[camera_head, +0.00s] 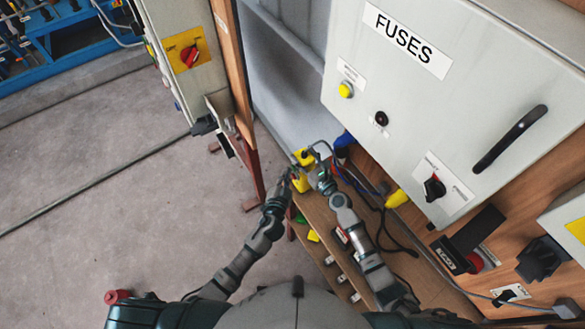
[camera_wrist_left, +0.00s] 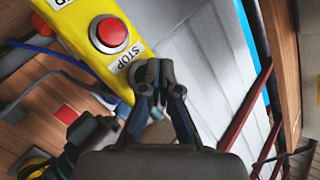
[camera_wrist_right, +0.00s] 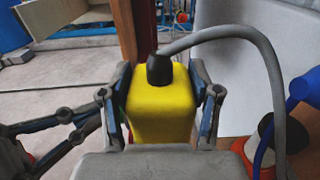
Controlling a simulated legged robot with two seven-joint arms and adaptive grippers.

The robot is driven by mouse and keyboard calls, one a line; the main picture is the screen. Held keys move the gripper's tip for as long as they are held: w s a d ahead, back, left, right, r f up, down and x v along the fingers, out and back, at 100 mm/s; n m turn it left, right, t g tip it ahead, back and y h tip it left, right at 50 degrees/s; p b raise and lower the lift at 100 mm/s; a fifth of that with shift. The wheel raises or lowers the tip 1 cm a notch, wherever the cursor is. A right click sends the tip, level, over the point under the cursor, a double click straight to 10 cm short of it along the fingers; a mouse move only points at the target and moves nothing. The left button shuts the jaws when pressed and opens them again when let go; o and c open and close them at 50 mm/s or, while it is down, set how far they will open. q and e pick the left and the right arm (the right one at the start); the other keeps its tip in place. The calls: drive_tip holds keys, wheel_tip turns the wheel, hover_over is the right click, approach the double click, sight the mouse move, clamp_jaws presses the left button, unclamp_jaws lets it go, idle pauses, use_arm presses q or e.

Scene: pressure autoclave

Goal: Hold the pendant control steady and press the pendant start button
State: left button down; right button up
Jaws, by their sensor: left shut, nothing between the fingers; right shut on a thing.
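The yellow pendant control (camera_head: 301,183) hangs near the centre of the head view. In the right wrist view the pendant (camera_wrist_right: 162,105) sits between the fingers of my right gripper (camera_wrist_right: 163,112), which is shut on it. A grey cable leaves its black end fitting. In the left wrist view the pendant shows a red button (camera_wrist_left: 109,34) beside a STOP label (camera_wrist_left: 126,57); another label is cut off at the top edge. The start button is not clearly seen. My left gripper (camera_wrist_left: 153,68) is shut and empty, its tips close beside the STOP label; I cannot tell if they touch.
The grey fuse cabinet (camera_head: 390,75) with a black handle (camera_head: 510,138) stands at the right. A wooden shelf (camera_head: 318,215) lies below the pendant. A blue cable and the grey cable (camera_wrist_right: 235,38) run near my right gripper. Open concrete floor (camera_head: 90,165) is at the left.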

use_arm(q)
drive_tip(key=shift+w+d, duration=0.25)
drive_tip(key=shift+d, duration=0.1)
idle(0.6)
drive_tip(key=shift+s+a, duration=0.55)
drive_tip(key=shift+a, duration=0.15)
drive_tip(key=shift+a, duration=0.1)
drive_tip(key=s+a, duration=0.1)
drive_tip(key=a, duration=0.1)
drive_tip(key=s+a, duration=0.2)
idle(0.3)
idle(0.5)
use_arm(e)
drive_tip(key=o, duration=1.6)
